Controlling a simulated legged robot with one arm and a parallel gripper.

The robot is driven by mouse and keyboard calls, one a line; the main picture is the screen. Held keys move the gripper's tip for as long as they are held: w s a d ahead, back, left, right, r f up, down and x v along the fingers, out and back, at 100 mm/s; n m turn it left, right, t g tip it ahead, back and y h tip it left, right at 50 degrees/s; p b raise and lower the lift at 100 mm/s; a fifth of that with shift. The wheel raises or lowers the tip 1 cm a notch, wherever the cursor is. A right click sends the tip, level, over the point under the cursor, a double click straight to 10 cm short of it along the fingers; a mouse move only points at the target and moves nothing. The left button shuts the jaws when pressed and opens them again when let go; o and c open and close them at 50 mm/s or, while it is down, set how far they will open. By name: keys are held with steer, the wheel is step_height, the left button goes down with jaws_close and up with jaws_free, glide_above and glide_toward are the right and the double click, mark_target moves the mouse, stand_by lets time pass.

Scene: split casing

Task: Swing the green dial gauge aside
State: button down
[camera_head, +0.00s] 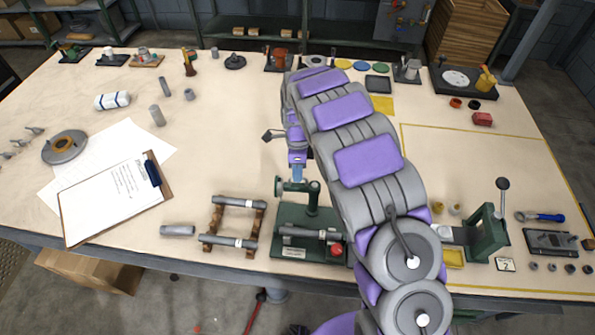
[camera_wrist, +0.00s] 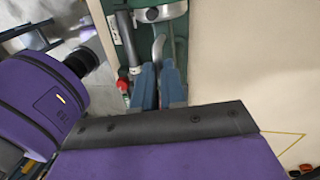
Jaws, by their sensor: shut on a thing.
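The green dial gauge (camera_head: 314,190) stands on a post on a dark green base plate (camera_head: 290,251) at the front middle of the bench. A grey cylinder (camera_head: 308,233) lies across that base beside a red knob (camera_head: 336,250). My gripper (camera_head: 297,174) reaches down to the gauge's upper left side. In the wrist view, the blue fingers of my gripper (camera_wrist: 158,84) are closed around a curved silver piece (camera_wrist: 158,48) by the gauge's round pale head (camera_wrist: 160,12). The grip point is partly hidden by the fingers.
A wooden rack with grey rods (camera_head: 235,242) stands left of the base. A clipboard (camera_head: 115,198) lies farther left. A green fixture (camera_head: 487,234) stands to the right, past my arm.

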steer(key=shift+w+r, duration=0.15)
steer(key=shift+w, duration=0.05)
steer(key=c, duration=1.2)
jaws_free()
steer(key=shift+s, duration=0.1)
steer(key=w+r+p, duration=0.1)
steer(key=w+r, duration=0.2)
steer(key=r, duration=1.3)
steer(key=shift+w+a+r, duration=0.2)
steer(key=shift+a+r, duration=0.05)
steer(key=shift+r, duration=0.1)
